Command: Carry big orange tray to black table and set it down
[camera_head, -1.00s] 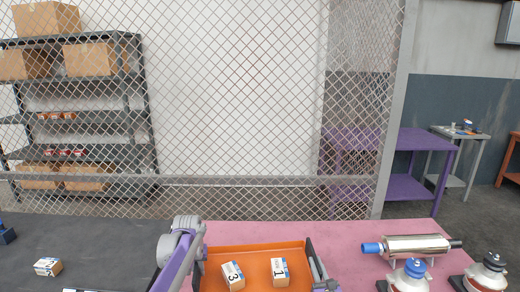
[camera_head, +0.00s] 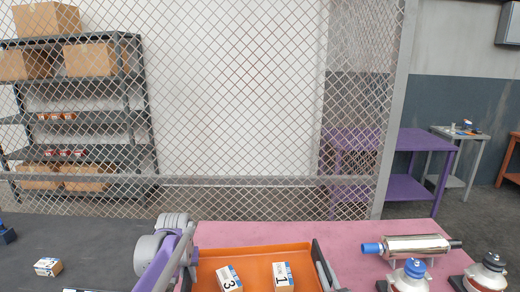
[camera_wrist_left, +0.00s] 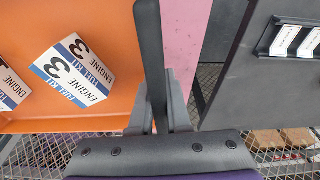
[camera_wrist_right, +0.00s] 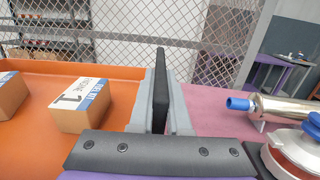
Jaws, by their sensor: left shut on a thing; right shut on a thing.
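The big orange tray (camera_head: 255,257) is in front of me over a pink tabletop (camera_head: 350,237), holding two boxes, marked 3 (camera_head: 229,280) and 1 (camera_head: 283,278). My left gripper (camera_head: 188,279) is shut on its left wall. The left wrist view shows that gripper (camera_wrist_left: 152,75) with the orange floor (camera_wrist_left: 95,25) beside its finger. My right gripper (camera_head: 326,270) is shut on the right wall; the right wrist view shows it too (camera_wrist_right: 160,95). The tray's near edge is out of view. I cannot tell its height above the pink top. The black table (camera_head: 100,235) is at the left.
A small box (camera_head: 48,267) lies on the black table, with bare surface around it. A metal cylinder with a blue cap (camera_head: 412,246) and pump-like parts (camera_head: 408,275) stand right of the tray. A wire fence (camera_head: 230,120) rises behind the tables.

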